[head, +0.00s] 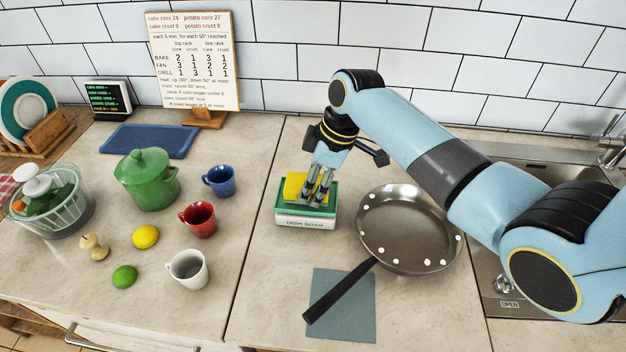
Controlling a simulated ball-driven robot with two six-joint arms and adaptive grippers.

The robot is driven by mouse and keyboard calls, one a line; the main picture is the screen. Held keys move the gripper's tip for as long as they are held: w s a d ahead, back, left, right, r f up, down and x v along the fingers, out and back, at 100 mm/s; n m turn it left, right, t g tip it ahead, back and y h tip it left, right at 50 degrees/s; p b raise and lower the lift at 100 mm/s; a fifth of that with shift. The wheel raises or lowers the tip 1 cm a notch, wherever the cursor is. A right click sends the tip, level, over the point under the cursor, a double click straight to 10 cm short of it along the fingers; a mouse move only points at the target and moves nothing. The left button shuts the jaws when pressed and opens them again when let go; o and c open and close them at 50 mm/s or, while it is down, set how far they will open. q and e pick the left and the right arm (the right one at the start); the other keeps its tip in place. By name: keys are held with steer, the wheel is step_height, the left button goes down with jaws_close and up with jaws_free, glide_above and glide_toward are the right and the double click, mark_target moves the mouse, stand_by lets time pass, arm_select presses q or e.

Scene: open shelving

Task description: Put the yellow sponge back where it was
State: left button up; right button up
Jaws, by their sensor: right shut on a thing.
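The yellow sponge (292,186) is at a white and green box labelled "DISH SOAP" (306,222), left of the frying pan. My right gripper (318,200) points down over the box's green top and is shut on the sponge. The fingers hide the sponge's right part. I cannot tell whether the sponge rests on the box or hangs just above it. My left gripper is not in view.
A frying pan (408,226) with white dots lies right of the box, its handle over a grey-blue cloth (352,325). Red (200,221), blue (219,181) and white (188,270) mugs stand left. Bare counter lies between mugs and box. A sink is at right.

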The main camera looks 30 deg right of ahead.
steer(key=shift+f, duration=0.1)
steer(key=shift+f, duration=0.1)
steer(key=o, duration=1.5)
steer(key=shift+o, duration=0.2)
steer(key=v, duration=1.2)
